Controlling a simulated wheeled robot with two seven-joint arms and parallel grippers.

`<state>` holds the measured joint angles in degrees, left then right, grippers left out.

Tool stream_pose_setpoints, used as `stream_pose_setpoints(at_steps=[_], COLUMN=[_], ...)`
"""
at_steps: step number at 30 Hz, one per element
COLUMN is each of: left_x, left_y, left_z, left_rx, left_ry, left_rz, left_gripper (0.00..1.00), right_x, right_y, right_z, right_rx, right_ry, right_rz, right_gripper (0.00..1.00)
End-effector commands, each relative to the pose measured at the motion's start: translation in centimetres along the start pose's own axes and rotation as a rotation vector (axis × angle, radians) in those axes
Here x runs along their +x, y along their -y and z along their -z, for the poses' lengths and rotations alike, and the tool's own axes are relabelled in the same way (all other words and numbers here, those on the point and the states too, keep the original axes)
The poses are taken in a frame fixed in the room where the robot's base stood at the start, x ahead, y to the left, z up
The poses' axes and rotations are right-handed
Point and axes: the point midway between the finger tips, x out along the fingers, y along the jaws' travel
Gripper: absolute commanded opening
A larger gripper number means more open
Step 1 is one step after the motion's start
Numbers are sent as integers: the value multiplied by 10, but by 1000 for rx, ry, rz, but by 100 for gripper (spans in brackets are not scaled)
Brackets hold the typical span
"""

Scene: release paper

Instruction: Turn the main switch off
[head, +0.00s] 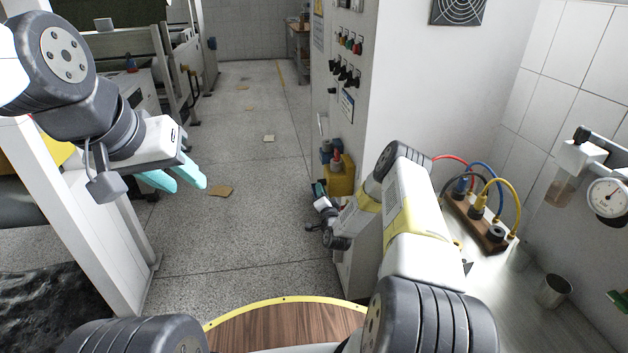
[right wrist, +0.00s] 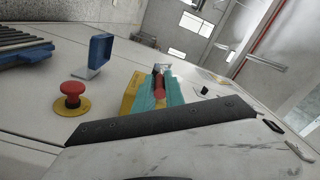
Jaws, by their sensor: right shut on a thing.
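The main switch has a yellow plate (right wrist: 130,95) and a red handle (right wrist: 159,86), in the middle of the right wrist view. My right gripper (right wrist: 158,92) has its teal fingers on both sides of the red handle and is shut on it. The fingers partly hide the handle and plate. In the head view my right gripper (head: 319,188) is at the cabinet's left side, beside a yellow part (head: 343,182), mostly hidden by my wrist. My left gripper (head: 175,177) is open and empty in the air at the left, over the floor.
A red mushroom button (right wrist: 72,89) on a yellow disc and a blue bracket (right wrist: 100,50) stick out near the switch. The cabinet (head: 345,80) carries several knobs. A bench with hoses in a wooden block (head: 470,222) stands right. The aisle floor (head: 250,150) is mostly clear.

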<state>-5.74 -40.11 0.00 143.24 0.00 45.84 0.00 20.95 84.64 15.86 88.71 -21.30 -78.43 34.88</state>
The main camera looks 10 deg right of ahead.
Motion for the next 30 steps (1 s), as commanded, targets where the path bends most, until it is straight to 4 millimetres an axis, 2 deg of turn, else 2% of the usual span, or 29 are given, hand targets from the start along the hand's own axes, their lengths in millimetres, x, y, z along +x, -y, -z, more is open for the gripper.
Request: stream_pose_setpoints(at_steps=[8, 9, 12, 23, 30], left_x=[0, 0, 0, 0, 0], left_y=[0, 0, 0, 0, 0], left_z=[0, 0, 0, 0, 0], left_rx=[0, 0, 0, 0, 0], left_ry=[0, 0, 0, 0, 0], left_rz=[0, 0, 0, 0, 0], left_gripper=[36, 36, 36, 36, 36], right_x=[0, 0, 0, -3, -40], right_y=[0, 0, 0, 0, -1], right_z=[-1, -1, 0, 0, 0], right_rx=[0, 0, 0, 0, 0], right_ry=[1, 1, 1, 1, 2], right_rz=[-1, -1, -1, -2, -4], right_gripper=[0, 18, 36, 36, 36])
